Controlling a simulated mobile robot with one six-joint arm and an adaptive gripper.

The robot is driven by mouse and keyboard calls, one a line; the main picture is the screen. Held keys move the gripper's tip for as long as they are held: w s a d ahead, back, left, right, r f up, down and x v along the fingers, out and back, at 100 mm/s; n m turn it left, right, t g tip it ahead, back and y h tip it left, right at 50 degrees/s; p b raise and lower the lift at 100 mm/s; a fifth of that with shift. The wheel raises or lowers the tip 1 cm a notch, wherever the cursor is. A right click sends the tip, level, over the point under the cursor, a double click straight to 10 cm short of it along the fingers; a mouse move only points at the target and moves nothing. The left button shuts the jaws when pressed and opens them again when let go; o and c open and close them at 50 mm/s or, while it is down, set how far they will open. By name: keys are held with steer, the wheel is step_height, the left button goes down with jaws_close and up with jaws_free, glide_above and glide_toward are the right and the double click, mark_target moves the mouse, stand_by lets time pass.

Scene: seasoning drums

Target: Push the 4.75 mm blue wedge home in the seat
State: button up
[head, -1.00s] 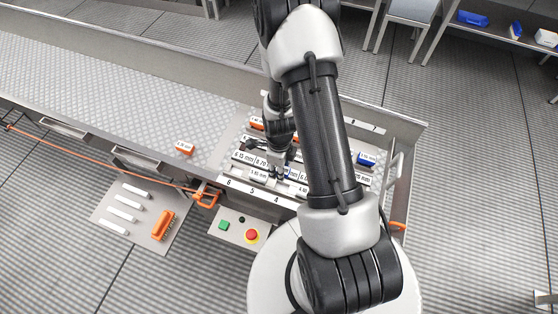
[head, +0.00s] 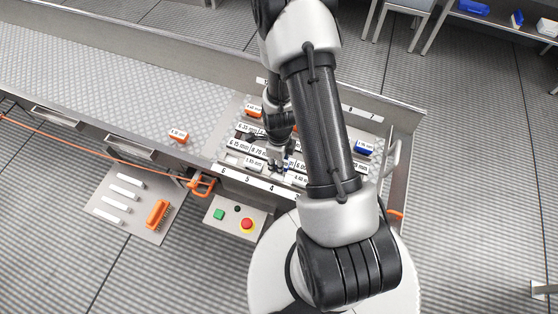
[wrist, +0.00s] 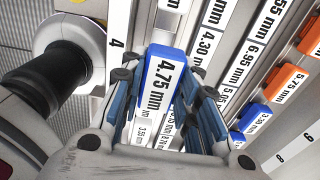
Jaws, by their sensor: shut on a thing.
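The blue wedge (wrist: 165,72) has a white label reading 4.75 mm and stands large in the middle of the wrist view. My gripper (wrist: 165,88) is shut on it, with a finger on either side. In the head view my gripper (head: 277,163) is down at the front of the rack, close behind the number 4 on its front strip. Only a sliver of blue shows beside it there. The seat under the wedge is hidden, and I cannot tell how deep the wedge sits.
White-labelled wedges fill the rack around my gripper. Another blue wedge (head: 364,147) and an orange wedge (wrist: 286,80) are to the right. One orange wedge (head: 178,137) lies on the bench left of the rack. A panel with a red button (head: 247,225) is in front.

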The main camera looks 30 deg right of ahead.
steer(key=shift+w+f+b, duration=0.1)
steer(key=shift+f+b, duration=1.1)
steer(key=shift+f, duration=0.6)
steer(key=shift+a+f+b, duration=0.1)
steer(key=shift+f+b, duration=1.45)
steer(key=shift+f, duration=0.05)
stand_by(0.3)
steer(key=o, duration=1.3)
steer(key=shift+c, duration=0.2)
step_height(320, 180, up, 12)
steer(key=shift+r, duration=0.1)
